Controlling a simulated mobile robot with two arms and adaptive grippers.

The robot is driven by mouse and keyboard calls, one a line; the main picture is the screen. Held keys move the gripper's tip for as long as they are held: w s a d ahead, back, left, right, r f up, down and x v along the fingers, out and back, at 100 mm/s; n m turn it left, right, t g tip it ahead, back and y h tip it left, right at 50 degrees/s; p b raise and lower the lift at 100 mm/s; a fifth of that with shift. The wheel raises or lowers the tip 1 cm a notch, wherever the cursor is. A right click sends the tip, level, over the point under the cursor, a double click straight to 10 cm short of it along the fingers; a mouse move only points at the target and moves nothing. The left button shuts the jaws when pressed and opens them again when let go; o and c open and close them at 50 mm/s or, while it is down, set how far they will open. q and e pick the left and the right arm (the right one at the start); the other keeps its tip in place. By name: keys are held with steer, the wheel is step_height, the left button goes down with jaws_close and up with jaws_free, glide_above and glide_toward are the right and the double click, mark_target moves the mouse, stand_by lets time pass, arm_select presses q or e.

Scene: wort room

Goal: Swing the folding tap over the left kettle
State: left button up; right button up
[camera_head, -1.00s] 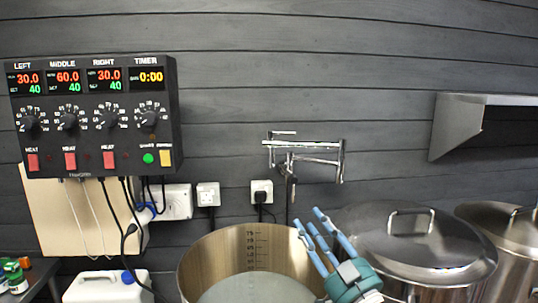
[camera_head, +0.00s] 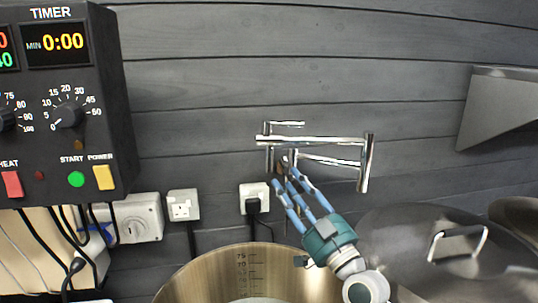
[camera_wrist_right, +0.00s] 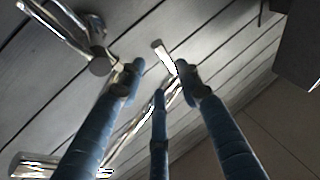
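The chrome folding tap (camera_head: 325,141) is mounted on the dark plank wall, its arms folded close to the wall. It also shows in the right wrist view (camera_wrist_right: 72,22). Below it, to the left, is an open steel kettle (camera_head: 185,285) with volume marks inside. My right gripper (camera_head: 286,172) has three blue fingers reaching up to the tap's left, lower part. In the right wrist view its fingers (camera_wrist_right: 160,76) are spread apart, with chrome parts behind and between them. I cannot tell whether they touch the tap. My left gripper is in neither view.
A lidded kettle (camera_head: 440,250) stands right of the open one, with another lid at the right edge. A control box (camera_head: 65,110) hangs at left above sockets and cables. A steel hood (camera_head: 505,115) juts from the wall at right.

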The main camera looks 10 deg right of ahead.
mark_target(271, 159)
steer(key=p+x, duration=0.2)
steer(key=x, duration=0.7)
steer(key=shift+w+a+r+p, duration=0.1)
steer(key=shift+w+r+p, duration=0.1)
steer(key=shift+p, duration=0.1)
steer(key=c, duration=0.4)
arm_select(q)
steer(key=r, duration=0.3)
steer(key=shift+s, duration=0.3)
arm_select(e)
jaws_close()
